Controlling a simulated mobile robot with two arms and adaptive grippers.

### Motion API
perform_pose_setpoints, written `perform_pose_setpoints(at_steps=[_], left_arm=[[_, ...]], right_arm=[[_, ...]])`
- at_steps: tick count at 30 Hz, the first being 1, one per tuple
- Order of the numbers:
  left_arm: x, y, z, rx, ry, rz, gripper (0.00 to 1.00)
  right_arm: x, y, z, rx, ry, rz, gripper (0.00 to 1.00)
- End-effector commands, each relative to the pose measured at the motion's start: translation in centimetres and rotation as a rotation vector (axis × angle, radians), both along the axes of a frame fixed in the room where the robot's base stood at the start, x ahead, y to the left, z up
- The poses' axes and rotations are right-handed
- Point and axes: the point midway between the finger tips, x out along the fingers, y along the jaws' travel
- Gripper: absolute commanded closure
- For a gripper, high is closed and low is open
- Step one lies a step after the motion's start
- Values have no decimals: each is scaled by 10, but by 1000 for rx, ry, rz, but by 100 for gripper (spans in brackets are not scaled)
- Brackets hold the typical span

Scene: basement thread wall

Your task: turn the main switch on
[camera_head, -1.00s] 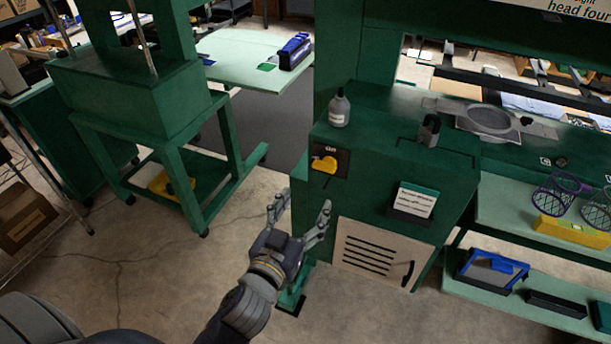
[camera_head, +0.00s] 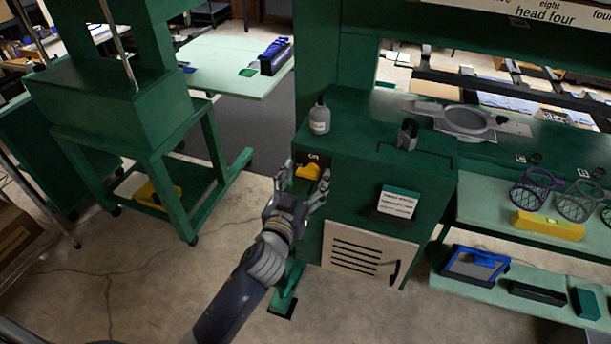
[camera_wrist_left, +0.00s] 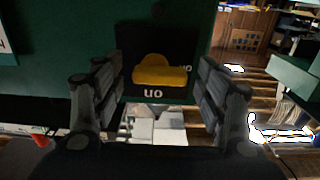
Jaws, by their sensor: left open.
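The main switch is a yellow rotary handle (camera_head: 308,172) on a black plate marked "on", on the green machine cabinet's (camera_head: 350,165) front face. In the left wrist view the yellow handle (camera_wrist_left: 160,72) lies crosswise, with the lettering on the plate (camera_wrist_left: 150,94) upside down. My left gripper (camera_head: 304,180) is open, with its fingers on either side of the handle in the head view. In the left wrist view the fingers (camera_wrist_left: 160,90) stand left and right of the plate, with gaps to the handle. Whether they touch anything cannot be told. My right gripper is not in view.
A grey bottle (camera_head: 319,116) stands on the cabinet top above the switch. A sign card (camera_head: 397,202) and a vented beige door (camera_head: 368,249) are on the cabinet front. A green stand (camera_head: 165,150) is at left. Bare concrete floor lies between.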

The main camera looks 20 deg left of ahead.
Motion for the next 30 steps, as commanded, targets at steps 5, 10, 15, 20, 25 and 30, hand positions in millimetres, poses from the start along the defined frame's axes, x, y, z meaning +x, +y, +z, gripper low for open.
perform_pose_setpoints(at_steps=[5,10,15,20,25,30], left_arm=[[1,0,0,0,0,-1,33],[1,0,0,-1,0,0,56],[0,0,0,-1,0,0,77],[0,0,0,4,0,0,77],[0,0,0,41,-1,0,77],[0,0,1,132,-3,0,77]], right_arm=[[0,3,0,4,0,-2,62],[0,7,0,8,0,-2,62],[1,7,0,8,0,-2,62],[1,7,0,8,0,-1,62],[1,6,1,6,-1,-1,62],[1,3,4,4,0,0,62]])
